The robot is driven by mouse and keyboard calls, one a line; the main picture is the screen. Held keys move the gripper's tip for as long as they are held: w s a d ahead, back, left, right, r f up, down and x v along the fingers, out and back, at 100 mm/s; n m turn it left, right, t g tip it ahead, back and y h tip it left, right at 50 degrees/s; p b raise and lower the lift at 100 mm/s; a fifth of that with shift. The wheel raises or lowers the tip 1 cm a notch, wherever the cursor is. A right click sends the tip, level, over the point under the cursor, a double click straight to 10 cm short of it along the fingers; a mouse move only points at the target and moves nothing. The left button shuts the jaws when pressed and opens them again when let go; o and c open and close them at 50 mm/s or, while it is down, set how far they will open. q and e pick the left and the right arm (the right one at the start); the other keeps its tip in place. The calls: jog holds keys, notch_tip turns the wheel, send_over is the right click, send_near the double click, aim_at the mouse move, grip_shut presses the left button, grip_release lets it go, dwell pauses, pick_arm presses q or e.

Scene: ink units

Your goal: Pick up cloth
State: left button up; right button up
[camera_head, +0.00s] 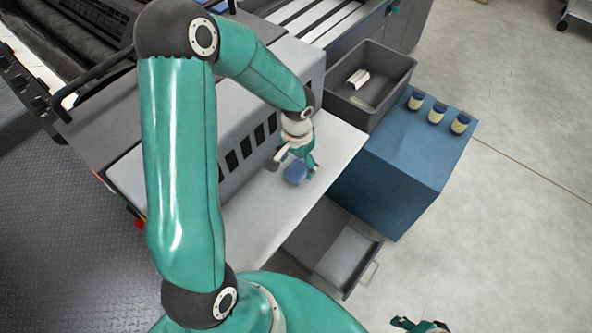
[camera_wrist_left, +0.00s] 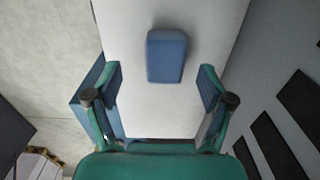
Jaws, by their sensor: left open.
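The cloth (camera_head: 296,174) is a small folded blue block lying on the white table top. In the left wrist view the cloth (camera_wrist_left: 167,55) lies flat, ahead of the fingertips and roughly centred between them. My left gripper (camera_head: 293,163) is open and empty, close above the cloth; its two fingers (camera_wrist_left: 160,84) stand apart on either side in the wrist view. I cannot tell the exact height gap. My right gripper (camera_head: 420,326) shows only partly at the bottom edge of the head view, far from the cloth.
The grey machine housing (camera_head: 244,135) with dark slots borders the table (camera_head: 262,212) on the left. To the right, a blue cabinet (camera_head: 400,155) carries several small jars (camera_head: 437,113). A grey bin (camera_head: 392,62) holding a white item stands behind. An open drawer (camera_head: 347,258) is below.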

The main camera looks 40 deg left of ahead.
aim_at(297, 169)
pick_arm(q)
jog(key=f, duration=0.3)
jog(key=w+f+p, duration=0.1)
jog(key=f, duration=0.1)
jog(key=shift+a, duration=0.35)
jog(key=c, duration=1.1)
jog(key=shift+r, duration=0.15)
notch_tip(297, 169, up, 20)
jog(key=shift+f+b, duration=0.1)
jog(key=shift+b, duration=0.4)
